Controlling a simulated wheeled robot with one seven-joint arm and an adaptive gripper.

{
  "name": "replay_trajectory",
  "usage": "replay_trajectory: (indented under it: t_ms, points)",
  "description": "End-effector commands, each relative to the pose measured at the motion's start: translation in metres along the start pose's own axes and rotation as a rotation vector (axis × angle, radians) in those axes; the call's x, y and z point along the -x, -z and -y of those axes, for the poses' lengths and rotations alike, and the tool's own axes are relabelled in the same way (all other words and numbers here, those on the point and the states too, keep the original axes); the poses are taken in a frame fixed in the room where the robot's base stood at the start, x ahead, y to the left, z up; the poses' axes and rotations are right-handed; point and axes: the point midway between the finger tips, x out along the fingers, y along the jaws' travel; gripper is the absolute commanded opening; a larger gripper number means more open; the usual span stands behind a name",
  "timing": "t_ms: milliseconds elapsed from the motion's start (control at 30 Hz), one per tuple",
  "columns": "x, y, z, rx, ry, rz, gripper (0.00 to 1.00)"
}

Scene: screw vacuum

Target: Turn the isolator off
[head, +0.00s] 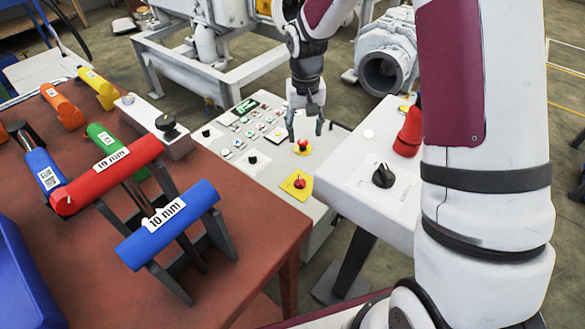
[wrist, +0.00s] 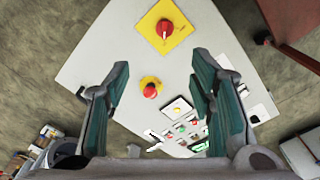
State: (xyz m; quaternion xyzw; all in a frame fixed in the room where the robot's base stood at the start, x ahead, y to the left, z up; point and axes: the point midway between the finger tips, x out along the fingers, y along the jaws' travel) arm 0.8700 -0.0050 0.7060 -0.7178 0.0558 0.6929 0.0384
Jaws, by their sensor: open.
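The isolator looks to be the red rotary knob on a square yellow plate (head: 297,183), near the panel's front corner. It also shows in the wrist view as a red knob (wrist: 164,30), at the top, beyond my fingertips. A red mushroom button on a round yellow base (head: 303,147) sits farther back on the same panel. In the wrist view that button (wrist: 150,90) shows between my fingers. My gripper (head: 306,130) is open and empty, pointing down above the panel near the button. It also shows in the wrist view (wrist: 160,64). It is not touching the isolator.
The light grey control panel (head: 232,165) carries several small buttons and a black knob. A grey box with a black rotary knob (head: 383,176) stands to the right. A red-brown table (head: 250,262) with coloured-handled tools on a rack is at left.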

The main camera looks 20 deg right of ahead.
Motion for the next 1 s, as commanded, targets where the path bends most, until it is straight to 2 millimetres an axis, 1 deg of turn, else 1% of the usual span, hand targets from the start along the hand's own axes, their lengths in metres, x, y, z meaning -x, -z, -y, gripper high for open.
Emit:
replay_trajectory:
  t_ms: [33, 100, 133, 200, 467, 800, 1000]
  points:
    - [-0.030, 0.006, 0.003, -0.006, 0.007, 0.014, 0.50]
    - [-0.053, 0.011, 0.005, -0.014, 0.013, 0.024, 0.50]
    - [-0.061, 0.013, 0.006, -0.017, 0.015, 0.029, 0.50]
    - [-0.073, 0.016, 0.007, -0.021, 0.019, 0.034, 0.50]
    - [-0.100, 0.017, 0.009, -0.024, 0.022, 0.040, 0.50]
    - [-0.166, 0.013, 0.010, -0.024, 0.022, 0.040, 0.50]
    - [-0.199, 0.012, 0.011, -0.024, 0.022, 0.039, 0.50]
